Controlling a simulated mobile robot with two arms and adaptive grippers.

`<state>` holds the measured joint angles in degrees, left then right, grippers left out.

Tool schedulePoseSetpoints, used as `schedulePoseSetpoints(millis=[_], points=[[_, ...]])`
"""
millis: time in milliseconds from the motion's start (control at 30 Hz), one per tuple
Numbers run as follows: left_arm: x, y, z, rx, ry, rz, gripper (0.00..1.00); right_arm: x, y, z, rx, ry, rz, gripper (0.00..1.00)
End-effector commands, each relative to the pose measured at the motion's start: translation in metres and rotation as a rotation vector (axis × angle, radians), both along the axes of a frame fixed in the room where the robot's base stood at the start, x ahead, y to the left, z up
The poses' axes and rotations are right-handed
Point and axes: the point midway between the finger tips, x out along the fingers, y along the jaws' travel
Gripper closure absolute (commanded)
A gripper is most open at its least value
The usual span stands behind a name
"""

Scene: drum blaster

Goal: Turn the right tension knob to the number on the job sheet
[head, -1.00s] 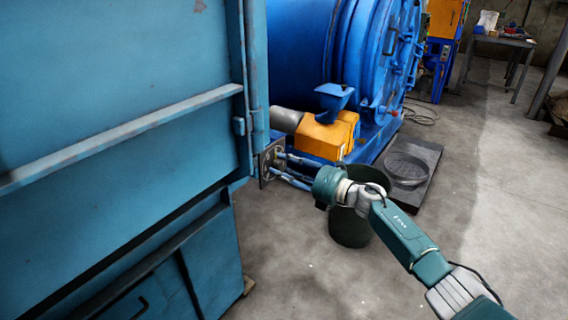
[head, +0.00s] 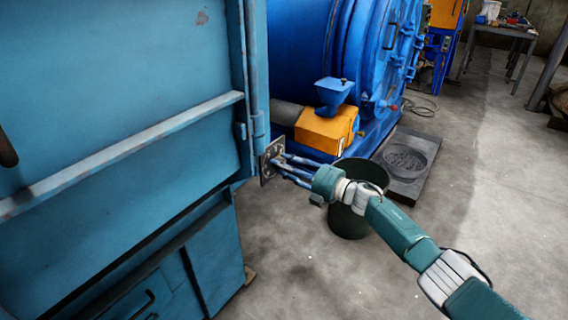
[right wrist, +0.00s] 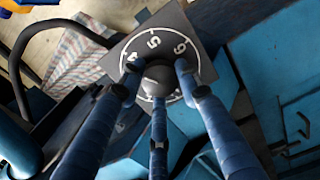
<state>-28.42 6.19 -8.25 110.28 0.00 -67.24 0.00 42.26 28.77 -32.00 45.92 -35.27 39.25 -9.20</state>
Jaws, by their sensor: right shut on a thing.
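The right tension knob is a small dark rounded knob (right wrist: 157,76) on a dark square dial plate (right wrist: 204,66) with white numbers and a ring. The 5 and 6 show, and a partly covered mark that looks like a 4; fingers hide the lower ring. I cannot tell which number the knob points to. In the head view the plate (head: 266,172) sits at the edge of the blue cabinet. My right gripper (head: 281,161) is shut on the knob, its blue fingers around it. The job sheet is not seen. My left gripper is not in view.
The blue cabinet (head: 120,80) fills the left. Behind the knob stand a blue drum machine (head: 300,45) and an orange box (head: 325,130). A dark green bin (head: 347,222) stands below my right wrist. A dark tray (head: 425,187) lies right of it. Open floor lies to the right.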

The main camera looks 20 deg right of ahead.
Motion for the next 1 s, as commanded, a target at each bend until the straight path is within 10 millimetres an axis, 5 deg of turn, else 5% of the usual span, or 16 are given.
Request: schedulePoseSetpoints(millis=[667,700,800,1000], points=[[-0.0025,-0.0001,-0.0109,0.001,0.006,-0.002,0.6,0.0023,-0.0052,0.0018,0.055,0.041,-0.012,0.92],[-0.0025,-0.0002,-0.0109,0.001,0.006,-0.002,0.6,0.0023,-0.0052,0.0018,0.055,0.041,-0.012,0.64],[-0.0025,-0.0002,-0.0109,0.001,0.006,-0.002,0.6,0.0019,-0.0046,0.0015,0.055,0.041,-0.01,0.47],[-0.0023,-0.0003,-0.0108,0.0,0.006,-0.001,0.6,0.001,-0.0024,0.0006,0.054,0.042,-0.005,0.47]])
